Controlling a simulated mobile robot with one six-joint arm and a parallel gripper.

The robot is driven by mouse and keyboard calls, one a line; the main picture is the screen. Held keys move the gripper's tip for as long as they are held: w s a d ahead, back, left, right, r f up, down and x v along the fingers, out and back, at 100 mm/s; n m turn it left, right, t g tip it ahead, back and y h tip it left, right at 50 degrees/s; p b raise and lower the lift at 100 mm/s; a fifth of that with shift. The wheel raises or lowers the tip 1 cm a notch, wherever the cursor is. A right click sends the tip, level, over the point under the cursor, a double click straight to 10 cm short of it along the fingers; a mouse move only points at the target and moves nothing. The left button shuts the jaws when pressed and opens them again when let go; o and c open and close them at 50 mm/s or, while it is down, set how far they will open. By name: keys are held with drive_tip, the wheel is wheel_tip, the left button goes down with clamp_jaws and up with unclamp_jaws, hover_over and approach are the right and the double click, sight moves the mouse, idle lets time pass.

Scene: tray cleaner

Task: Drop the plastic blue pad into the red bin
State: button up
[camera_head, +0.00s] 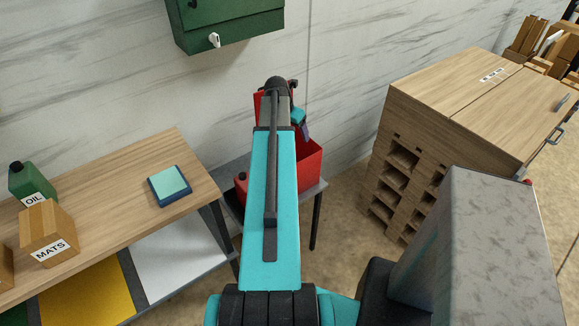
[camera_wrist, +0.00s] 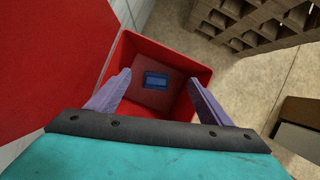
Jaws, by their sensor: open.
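The red bin (camera_head: 311,160) stands on a small grey table, partly hidden behind my arm. In the wrist view the bin (camera_wrist: 130,50) opens right below my gripper (camera_wrist: 160,82). A small blue rectangular pad (camera_wrist: 156,80) lies on the bin floor, seen between the two purple fingers and apart from them. The fingers are spread wide with nothing between them. In the head view my gripper (camera_head: 303,125) is mostly hidden by the arm; a bit of teal and purple shows above the bin. Another pad (camera_head: 169,186), light teal on a dark blue base, lies on the wooden table.
The wooden table (camera_head: 110,215) at left holds a green oil can (camera_head: 33,184) and a MATS box (camera_head: 48,232). A green wall cabinet (camera_head: 228,20) hangs above. A wooden cabinet (camera_head: 470,95) stands right. A large red surface (camera_wrist: 45,60) is close at left in the wrist view.

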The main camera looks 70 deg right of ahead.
drive_tip(key=b+v, duration=0.2)
drive_tip(key=v, duration=1)
drive_tip(key=shift+w, duration=0.1)
idle(0.7)
drive_tip(key=shift+f, duration=0.1)
